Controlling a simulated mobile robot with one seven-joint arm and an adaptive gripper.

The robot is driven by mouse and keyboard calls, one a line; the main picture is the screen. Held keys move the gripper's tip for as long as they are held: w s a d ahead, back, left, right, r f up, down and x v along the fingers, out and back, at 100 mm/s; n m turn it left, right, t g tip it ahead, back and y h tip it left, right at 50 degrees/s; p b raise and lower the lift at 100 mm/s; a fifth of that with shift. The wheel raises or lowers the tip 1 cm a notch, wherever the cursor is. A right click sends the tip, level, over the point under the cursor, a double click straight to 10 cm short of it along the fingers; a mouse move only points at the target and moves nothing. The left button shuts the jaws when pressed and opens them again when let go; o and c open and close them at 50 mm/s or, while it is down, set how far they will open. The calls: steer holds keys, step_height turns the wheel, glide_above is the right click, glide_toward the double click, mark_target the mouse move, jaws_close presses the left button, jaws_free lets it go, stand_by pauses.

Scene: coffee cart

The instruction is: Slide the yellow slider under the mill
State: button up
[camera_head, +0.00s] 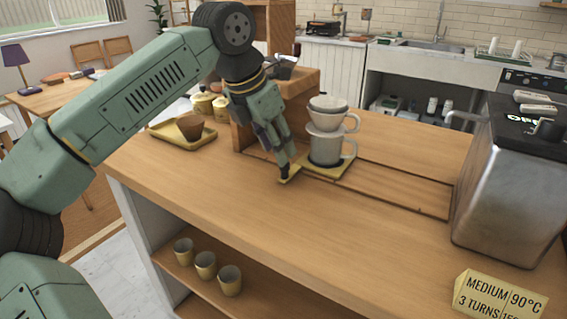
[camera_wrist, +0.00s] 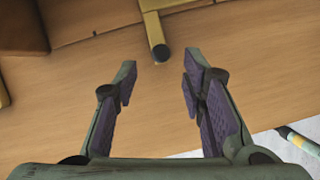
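The yellow slider (camera_head: 346,170) lies in the grooved track on the counter, with a white mug (camera_head: 327,149) and a white dripper (camera_head: 328,113) stacked on it. Its yellow handle (camera_wrist: 153,25) with a dark round end shows in the wrist view. My gripper (camera_wrist: 160,62) is open, with the handle's end just ahead of the gap between its fingertips. In the head view my gripper (camera_head: 286,172) points down at the slider's left side and hides part of the handle. The mill (camera_head: 284,68) seems to be the dark object at the wooden housing (camera_head: 303,88), partly hidden by my arm.
A yellow tray (camera_head: 165,135) with a brown cup (camera_head: 190,126) sits left of the housing. A metal machine (camera_head: 505,185) stands at the right, and a yellow sign (camera_head: 498,299) is at the front right. Several cups stand on the lower shelf (camera_head: 255,295).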

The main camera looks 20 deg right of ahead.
steer(key=x, duration=0.6)
steer(key=shift+d+p, duration=0.1)
steer(key=shift+p, duration=0.2)
steer(key=shift+c, duration=0.3)
jaws_close()
